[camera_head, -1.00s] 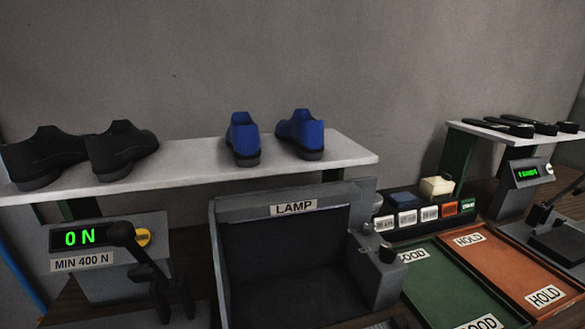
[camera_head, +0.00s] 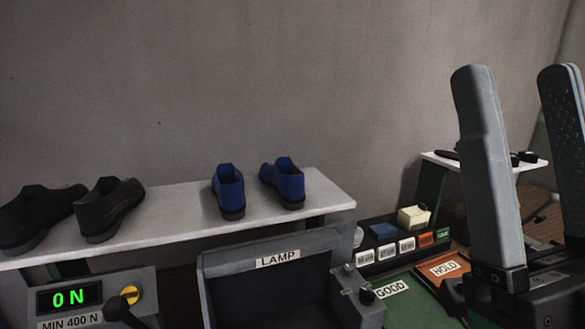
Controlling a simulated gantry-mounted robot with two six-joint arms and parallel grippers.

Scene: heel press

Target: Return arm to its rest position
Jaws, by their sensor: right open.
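My right gripper (camera_head: 528,165) is in the head view at the right side, close to the camera. Its two grey fingers point up and stand wide apart, with nothing between them. It hides part of the right-hand shelf and the area below it. My left gripper is not in view.
A white shelf (camera_head: 170,236) holds black shoes (camera_head: 108,208) and blue shoes (camera_head: 284,183). The wall above the shelf is clear.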

